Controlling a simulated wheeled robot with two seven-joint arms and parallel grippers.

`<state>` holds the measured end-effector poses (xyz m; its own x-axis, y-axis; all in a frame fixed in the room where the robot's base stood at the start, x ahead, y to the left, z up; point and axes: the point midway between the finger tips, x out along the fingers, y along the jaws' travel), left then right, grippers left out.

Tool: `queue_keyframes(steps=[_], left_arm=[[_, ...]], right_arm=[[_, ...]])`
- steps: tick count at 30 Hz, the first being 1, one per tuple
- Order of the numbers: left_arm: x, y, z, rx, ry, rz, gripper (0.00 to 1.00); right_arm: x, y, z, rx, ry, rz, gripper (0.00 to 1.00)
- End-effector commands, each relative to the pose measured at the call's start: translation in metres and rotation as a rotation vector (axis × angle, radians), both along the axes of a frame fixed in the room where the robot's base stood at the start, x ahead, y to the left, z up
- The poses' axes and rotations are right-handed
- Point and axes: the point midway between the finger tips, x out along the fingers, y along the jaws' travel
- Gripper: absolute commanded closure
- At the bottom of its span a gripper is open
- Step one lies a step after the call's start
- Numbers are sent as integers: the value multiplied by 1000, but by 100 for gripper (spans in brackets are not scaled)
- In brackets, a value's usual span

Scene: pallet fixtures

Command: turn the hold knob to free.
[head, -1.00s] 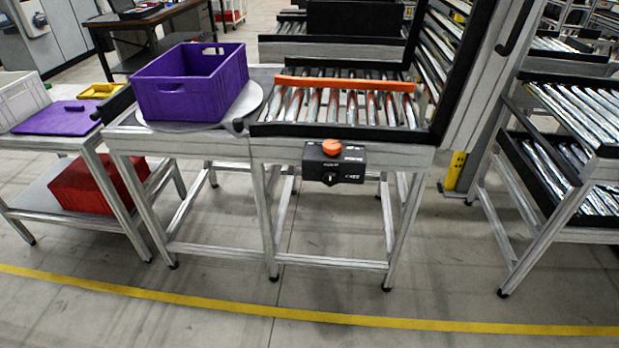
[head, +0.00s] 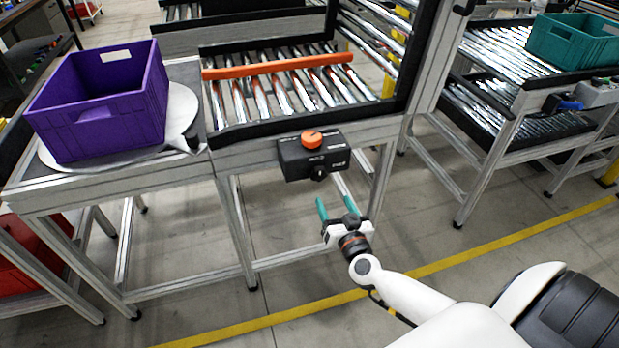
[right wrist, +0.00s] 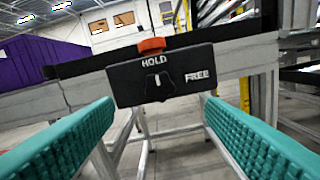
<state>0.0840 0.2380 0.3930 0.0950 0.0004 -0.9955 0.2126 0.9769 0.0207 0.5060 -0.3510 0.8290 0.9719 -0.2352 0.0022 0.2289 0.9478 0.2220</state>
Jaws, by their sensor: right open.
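A black control box (head: 314,157) hangs on the front rail of the roller conveyor. It has an orange button (head: 312,139) on top and a small black hold knob (head: 319,173) on its front face. In the right wrist view the knob (right wrist: 157,84) has its white pointer mark upright, towards the word HOLD; the word FREE is to its right. My right gripper (head: 336,205) is open and empty, below and in front of the box. Its two teal fingers show at either side in the right wrist view, apart from the knob. My left gripper is not in view.
A purple crate (head: 103,97) stands on a round plate (head: 183,106) left of the rollers. An orange bar (head: 277,66) lies across the rollers. A teal crate (head: 575,42) is on the rack at right. The floor in front of the box is clear.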

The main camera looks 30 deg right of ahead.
Motion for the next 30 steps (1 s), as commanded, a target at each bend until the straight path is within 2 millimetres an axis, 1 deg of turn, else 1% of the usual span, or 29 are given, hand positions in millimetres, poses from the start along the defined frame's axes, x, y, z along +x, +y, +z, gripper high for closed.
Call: queue_keyframes(steps=[1, 3, 5, 9, 12, 15, 21, 28, 30], left_arm=[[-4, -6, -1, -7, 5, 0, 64], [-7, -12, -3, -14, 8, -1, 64], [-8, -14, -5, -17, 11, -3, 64], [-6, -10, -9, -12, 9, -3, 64], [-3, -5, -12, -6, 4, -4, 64], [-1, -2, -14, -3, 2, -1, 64], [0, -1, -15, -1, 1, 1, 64], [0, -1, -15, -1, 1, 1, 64], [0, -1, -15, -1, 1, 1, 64]], right_arm=[[11, -3, 1, -1, -5, -1, 35], [25, -6, 0, 0, -4, -1, 35], [37, -9, 1, 0, -4, 0, 35], [64, -15, 0, -1, -3, 0, 35], [79, -19, -1, 1, -1, 1, 35], [90, -21, -1, 1, 0, 1, 35], [99, -23, 0, 1, 0, 2, 35], [99, -23, 0, 1, 0, 2, 35], [99, -23, 0, 1, 0, 2, 46]])
